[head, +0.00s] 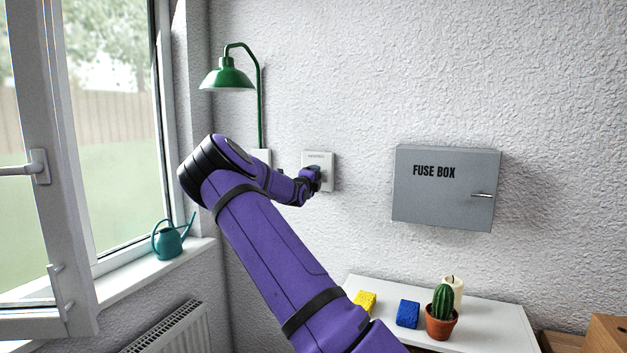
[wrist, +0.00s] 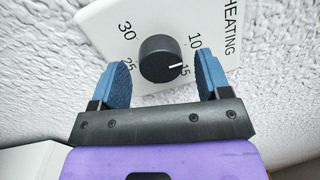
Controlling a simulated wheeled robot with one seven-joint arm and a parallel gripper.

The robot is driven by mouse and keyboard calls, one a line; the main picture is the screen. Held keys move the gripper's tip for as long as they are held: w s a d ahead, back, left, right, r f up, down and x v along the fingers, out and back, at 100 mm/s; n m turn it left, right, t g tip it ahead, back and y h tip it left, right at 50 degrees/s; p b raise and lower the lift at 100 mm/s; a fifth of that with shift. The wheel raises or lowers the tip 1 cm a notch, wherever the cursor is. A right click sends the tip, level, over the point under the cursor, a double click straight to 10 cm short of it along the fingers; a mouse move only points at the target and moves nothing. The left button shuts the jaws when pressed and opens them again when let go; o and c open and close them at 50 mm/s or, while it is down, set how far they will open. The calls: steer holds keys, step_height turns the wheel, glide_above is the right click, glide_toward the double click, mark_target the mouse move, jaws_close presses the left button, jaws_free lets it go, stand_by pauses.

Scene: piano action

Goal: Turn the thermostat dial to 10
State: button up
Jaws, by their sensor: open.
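The thermostat is a white wall plate (head: 322,158) marked HEATING, partly hidden by my gripper (head: 314,177) in the head view. In the wrist view, the tilted plate (wrist: 187,18) shows the numbers 10, 15, 25 and 30. Its round black dial (wrist: 158,56) has a white pointer line aimed at 15. My gripper (wrist: 163,70) is open, with one blue finger on each side of the dial. Gaps show between the fingers and the dial in the wrist view. The depth between fingertips and dial is hard to judge.
A grey fuse box (head: 445,188) hangs to the right. A green lamp (head: 228,76) is at upper left. An open window (head: 40,167) and a teal watering can (head: 168,241) are left. A white surface (head: 480,325) below holds sponges, a cactus and a candle.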

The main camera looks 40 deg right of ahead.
steer(key=v, duration=1)
steer(key=shift+a, duration=0.2)
steer(key=s+a+m+g+y, duration=0.3)
steer(key=s+a+m, duration=0.1)
steer(key=s+m, duration=0.6)
steer(key=s+a+m+g+y, duration=0.35)
steer(key=s+m, duration=0.45)
steer(key=m, duration=0.5)
steer(key=s+a+r+m+t+y, duration=0.2)
steer(key=s+a+m+y, duration=0.3)
steer(key=s+a+m, duration=0.3)
steer(key=s+a+r+m+t+y, duration=0.1)
steer(key=s+a+m+y, duration=0.4)
steer(key=s+a, duration=1.1)
steer(key=a+r+m, duration=0.1)
steer(key=a+m, duration=0.2)
steer(key=a, duration=0.4)
steer(key=shift+r+t, duration=0.2)
steer(key=shift+t, duration=0.15)
steer(key=shift+y, duration=0.25)
